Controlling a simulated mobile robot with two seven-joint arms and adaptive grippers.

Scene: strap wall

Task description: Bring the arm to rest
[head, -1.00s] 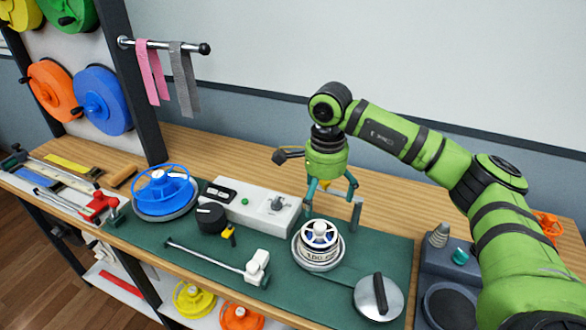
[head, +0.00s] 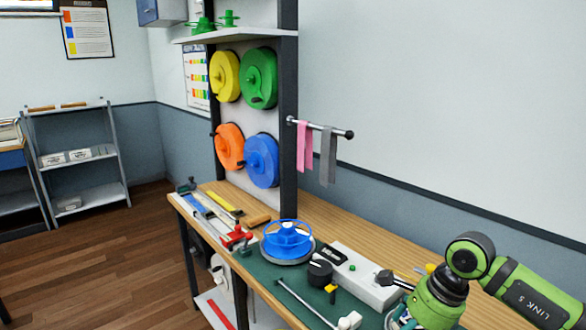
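My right arm (head: 535,292) comes in at the lower right of the head view, green with black bands. Its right gripper (head: 408,318) hangs at the bottom edge, beside the right end of the white box (head: 365,276). The fingers are mostly cut off by the frame, so I cannot tell their opening or whether they hold anything. My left gripper is not in view.
The wooden bench (head: 400,240) carries a blue spoked reel (head: 288,240), a black knob (head: 320,273) and tools at its left end. Behind, a rail holds a pink strap (head: 304,146) and a grey strap (head: 328,158). Open floor (head: 110,255) lies left.

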